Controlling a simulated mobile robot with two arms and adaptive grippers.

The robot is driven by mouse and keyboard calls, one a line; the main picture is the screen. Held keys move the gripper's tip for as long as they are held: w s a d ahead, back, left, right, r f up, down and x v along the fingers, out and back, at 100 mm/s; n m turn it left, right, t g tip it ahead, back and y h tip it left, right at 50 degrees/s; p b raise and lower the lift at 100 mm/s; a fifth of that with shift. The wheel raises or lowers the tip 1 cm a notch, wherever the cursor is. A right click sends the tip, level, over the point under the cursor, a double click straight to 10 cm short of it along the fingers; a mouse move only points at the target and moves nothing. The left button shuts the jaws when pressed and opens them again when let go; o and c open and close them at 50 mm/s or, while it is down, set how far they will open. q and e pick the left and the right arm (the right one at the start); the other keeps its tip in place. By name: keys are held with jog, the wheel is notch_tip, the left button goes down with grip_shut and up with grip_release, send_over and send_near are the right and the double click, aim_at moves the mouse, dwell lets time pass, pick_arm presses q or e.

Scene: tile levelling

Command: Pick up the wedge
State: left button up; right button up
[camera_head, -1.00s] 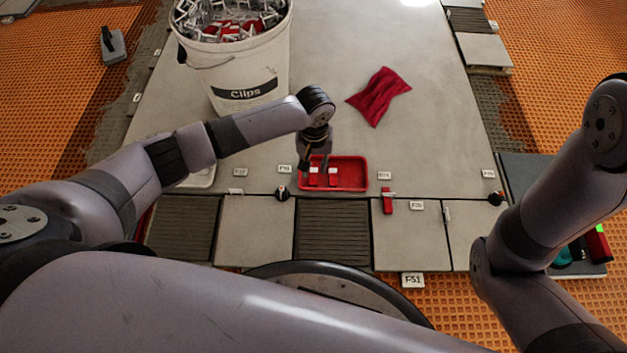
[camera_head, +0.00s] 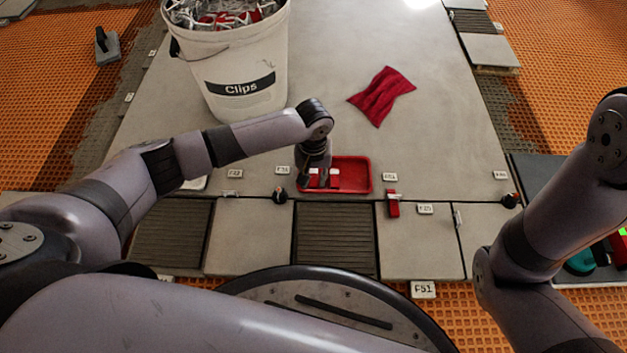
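A red tray (camera_head: 351,186) lies on the large grey tile in the middle of the view. Small red wedges with pale tops (camera_head: 333,183) lie in its left part. My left gripper (camera_head: 319,177) points down over that part, its fingertips down among the wedges and partly covering them. Whether the fingers are open or shut on a wedge cannot be made out. Another red wedge (camera_head: 393,204) sits at a tile joint to the right of the tray. My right arm shows at the right, but its gripper is out of view.
A white bucket labelled Clips (camera_head: 241,85) stands behind my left arm. A crumpled red cloth (camera_head: 382,96) lies behind the tray on bare tile. Small white labels and dark round knobs (camera_head: 280,194) line the joint. A dark board (camera_head: 535,180) lies at the right.

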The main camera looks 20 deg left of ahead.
pick_arm(q)
jog(key=shift+c, duration=0.3)
jog(key=c, duration=0.5)
jog(key=shift+r, duration=0.15)
